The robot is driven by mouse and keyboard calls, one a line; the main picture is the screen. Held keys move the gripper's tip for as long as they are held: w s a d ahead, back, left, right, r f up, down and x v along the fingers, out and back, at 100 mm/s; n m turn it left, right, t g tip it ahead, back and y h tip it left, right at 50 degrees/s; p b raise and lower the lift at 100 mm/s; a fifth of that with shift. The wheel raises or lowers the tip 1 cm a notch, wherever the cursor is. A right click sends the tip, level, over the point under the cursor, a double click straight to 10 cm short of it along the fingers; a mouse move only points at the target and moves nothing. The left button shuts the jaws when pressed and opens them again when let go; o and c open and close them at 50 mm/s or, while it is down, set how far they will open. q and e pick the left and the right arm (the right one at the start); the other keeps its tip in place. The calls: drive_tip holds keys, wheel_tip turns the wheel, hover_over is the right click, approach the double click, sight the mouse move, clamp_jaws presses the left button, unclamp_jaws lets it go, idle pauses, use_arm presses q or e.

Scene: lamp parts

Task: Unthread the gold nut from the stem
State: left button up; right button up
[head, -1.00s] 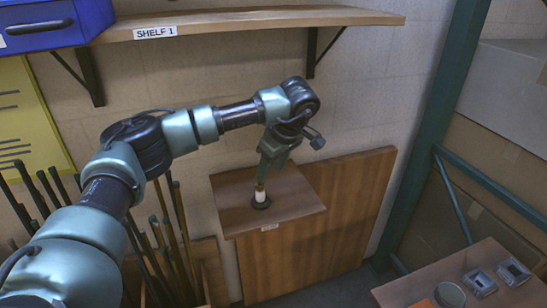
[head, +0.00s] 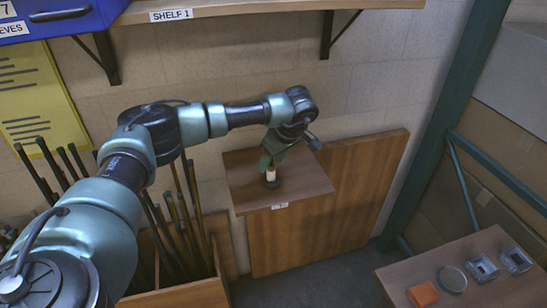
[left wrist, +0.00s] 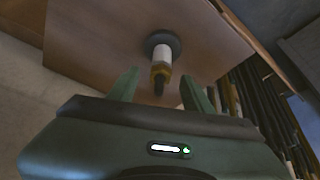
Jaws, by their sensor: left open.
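The stem (left wrist: 161,53) is a short white post on a round dark base (left wrist: 163,42), fixed on a small wooden shelf. It stands upright in the head view (head: 271,176). The gold nut (left wrist: 160,71) sits around the stem at the end away from the base, with a dark tip past it. My left gripper (left wrist: 161,77) is open, its fingers on either side of the nut with gaps visible. In the head view the left gripper (head: 267,160) comes down over the stem's top and mostly hides the nut. My right gripper is not in view.
The small wooden shelf (head: 305,188) juts from a wooden panel (head: 370,165). Shelf 1 (head: 250,15) is above. Dark rods (head: 185,235) stand in a box at left. A table (head: 405,275) at lower right holds an orange block (head: 423,294) and small metal parts.

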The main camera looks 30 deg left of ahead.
use_arm(q)
clamp_jaws()
drive_tip(key=shift+r+p, duration=0.6)
drive_tip(key=shift+r, duration=0.35)
idle(0.5)
drive_tip(key=shift+r+p, duration=1.4)
drive_tip(key=shift+r, duration=0.75)
drive_tip(key=shift+r, duration=0.1)
wheel_tip(320, 180, up, 4)
drive_tip(key=p, duration=0.2)
drive_tip(key=shift+p, duration=0.35)
